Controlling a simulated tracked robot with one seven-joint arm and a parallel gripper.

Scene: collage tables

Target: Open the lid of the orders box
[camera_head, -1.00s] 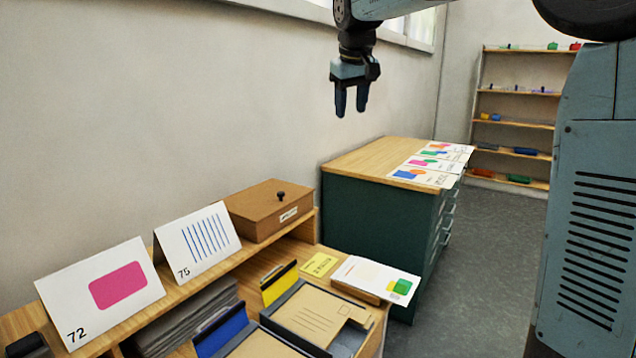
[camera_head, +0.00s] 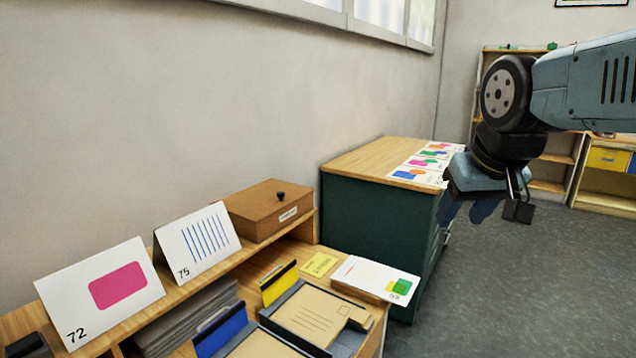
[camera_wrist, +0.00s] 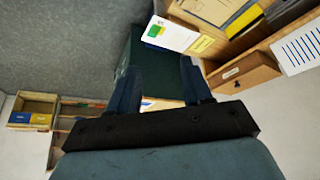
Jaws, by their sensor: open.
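The orders box appears to be the brown box (camera_head: 268,217) with a shut lid, a small dark knob (camera_head: 281,196) on top and a white label on its front; the label is too small to read. It stands on the raised wooden shelf against the wall. It also shows in the wrist view (camera_wrist: 244,76) at the right. My gripper (camera_head: 478,211) is in front of the green cabinet, well to the right of the box and touching nothing. In the wrist view its two fingers (camera_wrist: 156,85) are spread apart and empty.
Two cards (camera_head: 101,293) (camera_head: 196,243) stand left of the box. Trays with blue and yellow dividers (camera_head: 279,283) and a stack of white cards (camera_head: 370,278) lie on the desk below. The green cabinet (camera_head: 375,225) stands behind. Grey floor (camera_head: 540,290) is clear at right.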

